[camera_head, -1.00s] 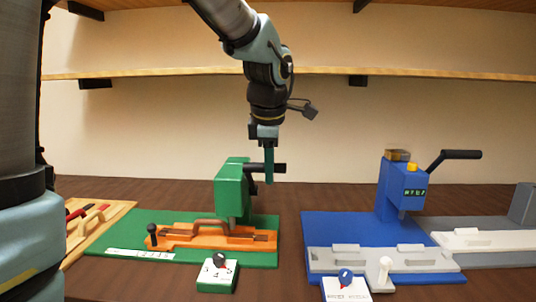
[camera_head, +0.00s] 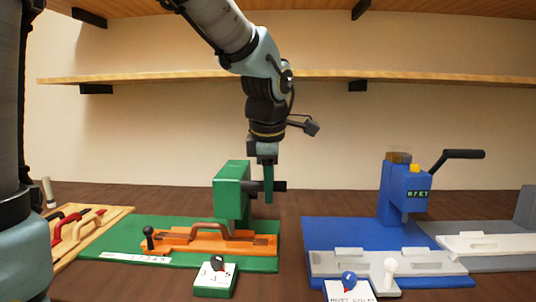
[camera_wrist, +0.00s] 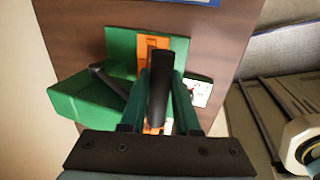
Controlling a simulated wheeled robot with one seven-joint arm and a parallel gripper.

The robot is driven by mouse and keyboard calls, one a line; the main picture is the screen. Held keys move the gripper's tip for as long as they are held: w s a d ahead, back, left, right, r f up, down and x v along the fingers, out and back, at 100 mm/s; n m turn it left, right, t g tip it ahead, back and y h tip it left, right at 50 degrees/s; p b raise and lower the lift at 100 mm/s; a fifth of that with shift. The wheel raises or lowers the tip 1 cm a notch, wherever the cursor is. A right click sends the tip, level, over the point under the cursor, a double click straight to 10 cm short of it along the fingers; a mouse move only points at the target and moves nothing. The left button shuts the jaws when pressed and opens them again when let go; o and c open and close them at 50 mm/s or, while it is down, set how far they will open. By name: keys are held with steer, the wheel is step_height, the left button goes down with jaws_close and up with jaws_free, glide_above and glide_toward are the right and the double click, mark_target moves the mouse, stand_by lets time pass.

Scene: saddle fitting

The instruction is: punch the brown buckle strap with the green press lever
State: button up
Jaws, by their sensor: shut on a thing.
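The green press (camera_head: 230,185) stands on a green base plate (camera_head: 262,262), left of centre in the head view. Its black lever (camera_head: 280,186) points right and is roughly level. My gripper (camera_head: 268,190) is shut on the lever, right beside the press body. In the wrist view the black lever handle (camera_wrist: 158,85) lies between my two teal fingers. A brown curved strap (camera_head: 208,227) lies on the orange sled (camera_head: 180,241), which reaches under the press. The strap's far end and the punch tip are hidden by the press.
A blue press (camera_head: 404,190) with a raised black lever (camera_head: 458,155) stands to the right on a blue base. A small dial box (camera_head: 214,279) sits before the green base. A wooden tray (camera_head: 112,222) of straps lies at left. A shelf (camera_head: 330,76) runs behind.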

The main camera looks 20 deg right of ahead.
steer(key=shift+s+a+f+b, duration=0.1)
steer(key=shift+s+f+b, duration=0.1)
steer(key=shift+f+b, duration=0.35)
steer(key=shift+s+a+f+b, duration=0.15)
steer(key=shift+s+f+b, duration=0.1)
steer(key=shift+f+b, duration=0.35)
steer(key=shift+s+a+f+b, duration=0.1)
steer(key=shift+s+f+b, duration=0.1)
steer(key=shift+f+b, duration=0.35)
steer(key=shift+s+a+f+b, duration=0.1)
steer(key=shift+s+f+b, duration=0.15)
steer(key=shift+f+b, duration=0.85)
steer(key=shift+s+a+f+b, duration=0.1)
steer(key=shift+s+f+b, duration=0.1)
steer(key=shift+f+b, duration=0.85)
steer(key=shift+f, duration=0.35)
steer(key=shift+f+b, duration=0.7)
steer(key=shift+f, duration=0.2)
